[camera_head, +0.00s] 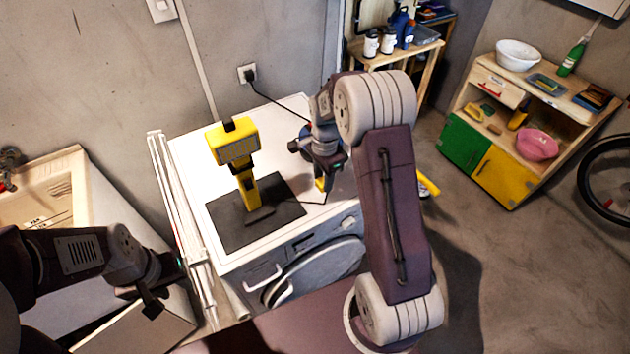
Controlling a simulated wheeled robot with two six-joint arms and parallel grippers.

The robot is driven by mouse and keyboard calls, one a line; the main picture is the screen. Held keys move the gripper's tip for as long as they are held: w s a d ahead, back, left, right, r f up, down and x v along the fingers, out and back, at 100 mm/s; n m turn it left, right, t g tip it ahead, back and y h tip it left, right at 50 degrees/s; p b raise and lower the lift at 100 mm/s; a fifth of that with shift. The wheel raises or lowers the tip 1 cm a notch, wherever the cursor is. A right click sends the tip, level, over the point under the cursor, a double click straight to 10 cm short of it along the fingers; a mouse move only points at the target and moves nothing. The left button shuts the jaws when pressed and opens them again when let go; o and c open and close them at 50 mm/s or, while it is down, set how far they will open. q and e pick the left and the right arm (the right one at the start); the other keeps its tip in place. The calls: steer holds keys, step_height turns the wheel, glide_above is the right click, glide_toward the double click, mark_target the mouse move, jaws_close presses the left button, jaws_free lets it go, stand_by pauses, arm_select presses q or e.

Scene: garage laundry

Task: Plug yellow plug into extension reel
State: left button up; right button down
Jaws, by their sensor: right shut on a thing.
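My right gripper (322,172) points down over the right part of the white washing machine top. It is shut on the yellow plug (321,185), which shows as a small yellow piece at the fingertips. A thin dark cord runs from near the plug towards the black mat. I cannot make out the extension reel clearly; a dark and blue shape (305,131) shows beside the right wrist, mostly hidden by my arm. My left gripper (140,298) hangs at the lower left, away from the plug, and its finger gap is unclear.
A yellow work light (235,146) stands on a black mat (225,222) on the washing machine (190,155). A black cord runs from the wall socket (247,74) towards my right wrist. White rails (175,215) stand left of the machine. A wooden cabinet (500,125) stands right.

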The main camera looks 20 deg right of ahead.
steer(key=s+d+r, duration=0.2)
steer(key=s+r, duration=0.2)
steer(key=s, duration=0.3)
steer(key=shift+s+d+r+b, duration=0.2)
steer(key=shift+s+r+b, duration=0.1)
steer(key=shift+r+b, duration=0.05)
